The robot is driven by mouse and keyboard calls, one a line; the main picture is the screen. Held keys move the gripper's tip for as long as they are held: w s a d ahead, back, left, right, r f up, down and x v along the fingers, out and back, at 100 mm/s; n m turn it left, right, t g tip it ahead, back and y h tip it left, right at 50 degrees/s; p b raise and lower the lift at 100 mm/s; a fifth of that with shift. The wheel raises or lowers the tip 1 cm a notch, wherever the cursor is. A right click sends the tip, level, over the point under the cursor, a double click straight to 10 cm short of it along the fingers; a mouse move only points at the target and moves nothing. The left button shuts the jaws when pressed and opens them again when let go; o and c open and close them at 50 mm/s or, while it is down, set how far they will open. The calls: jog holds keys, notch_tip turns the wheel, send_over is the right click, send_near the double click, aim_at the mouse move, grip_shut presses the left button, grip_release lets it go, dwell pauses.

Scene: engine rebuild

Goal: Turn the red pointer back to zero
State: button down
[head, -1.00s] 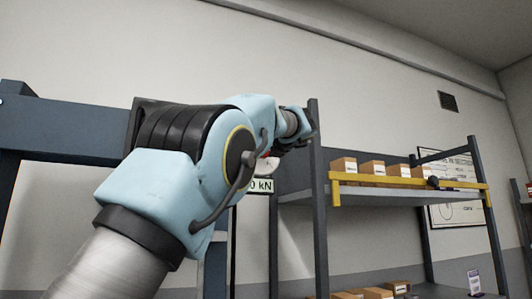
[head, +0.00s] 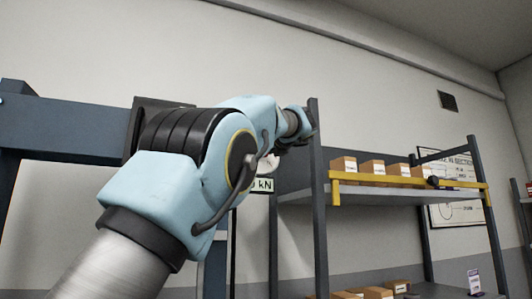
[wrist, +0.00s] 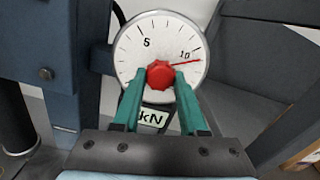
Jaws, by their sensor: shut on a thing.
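A round white gauge (wrist: 138,62) marked 5 and 10 fills the upper middle of the wrist view. Its red pointer (wrist: 188,63) points right, just past the 10 mark. A red knob (wrist: 160,74) sits at the dial's centre. My gripper (wrist: 160,82) has its two green fingers on either side of the knob, shut on it. In the head view my arm hides most of the gauge; only a sliver of its face and part of the kN label (head: 263,185) show.
A blue-grey steel frame (head: 70,130) stands at the left. A shelf rack with a yellow bar (head: 400,182) and several cardboard boxes (head: 372,168) stands at the right.

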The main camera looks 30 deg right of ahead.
jog(key=m+b, duration=0.4)
jog(key=m, duration=2.9)
jog(key=shift+w, duration=0.1)
dwell(0.4)
dwell(0.4)
